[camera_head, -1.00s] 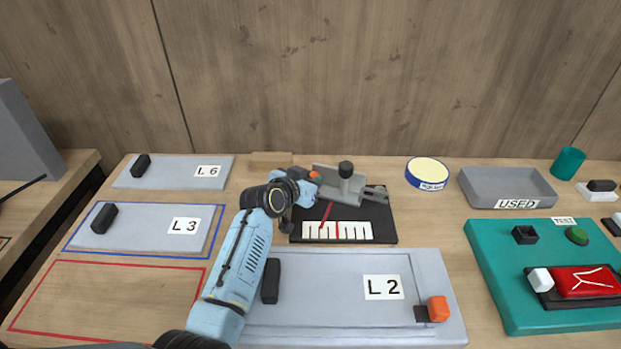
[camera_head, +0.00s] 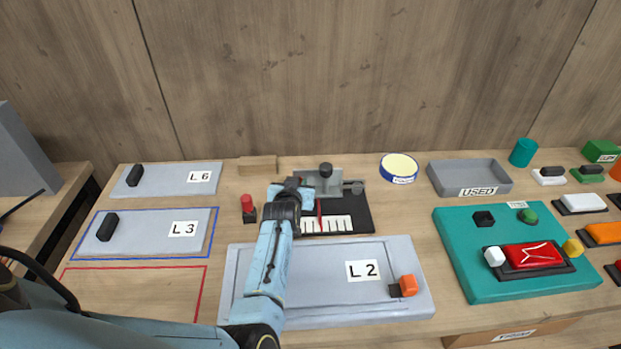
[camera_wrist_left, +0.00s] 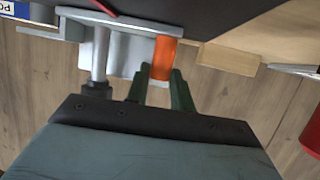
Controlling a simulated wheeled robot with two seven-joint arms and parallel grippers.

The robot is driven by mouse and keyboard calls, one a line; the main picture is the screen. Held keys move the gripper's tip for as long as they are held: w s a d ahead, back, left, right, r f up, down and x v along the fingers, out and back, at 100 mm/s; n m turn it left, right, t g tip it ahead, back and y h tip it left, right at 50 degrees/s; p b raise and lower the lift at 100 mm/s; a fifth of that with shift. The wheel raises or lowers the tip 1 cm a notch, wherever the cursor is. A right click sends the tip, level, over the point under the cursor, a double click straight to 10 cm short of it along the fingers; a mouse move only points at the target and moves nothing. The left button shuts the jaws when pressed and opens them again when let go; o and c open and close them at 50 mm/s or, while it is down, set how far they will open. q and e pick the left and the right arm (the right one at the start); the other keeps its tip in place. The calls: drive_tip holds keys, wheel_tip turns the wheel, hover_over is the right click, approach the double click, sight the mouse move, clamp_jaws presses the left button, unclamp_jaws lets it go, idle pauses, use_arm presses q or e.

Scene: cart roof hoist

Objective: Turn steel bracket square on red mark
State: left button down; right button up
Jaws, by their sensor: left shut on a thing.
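The steel bracket (camera_head: 334,187) stands on a black plate (camera_head: 361,212) at the back middle, a black knob (camera_head: 326,169) above it. A red pointer (camera_head: 319,207) runs from it toward the white scale (camera_head: 340,224). It looks nearly straight to the front; whether it meets the red mark is too small to tell. My left gripper (camera_head: 297,187) is at the bracket's left end. In the left wrist view the fingers (camera_wrist_left: 163,88) are shut on the bracket's orange grip (camera_wrist_left: 165,58), beside the grey bracket plate (camera_wrist_left: 125,62). My right gripper is out of view.
A red-topped post (camera_head: 247,203) stands left of my gripper, and a wooden block (camera_head: 258,166) behind. The L2 panel (camera_head: 320,292) lies in front. A round tin (camera_head: 398,166), the USED tray (camera_head: 440,184) and a teal board (camera_head: 455,250) are to the right.

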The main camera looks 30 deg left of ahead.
use_arm(q)
drive_tip(key=c, duration=1.2)
unclamp_jaws()
wheel_tip(320, 180, up, 10)
drive_tip(key=p, duration=0.1)
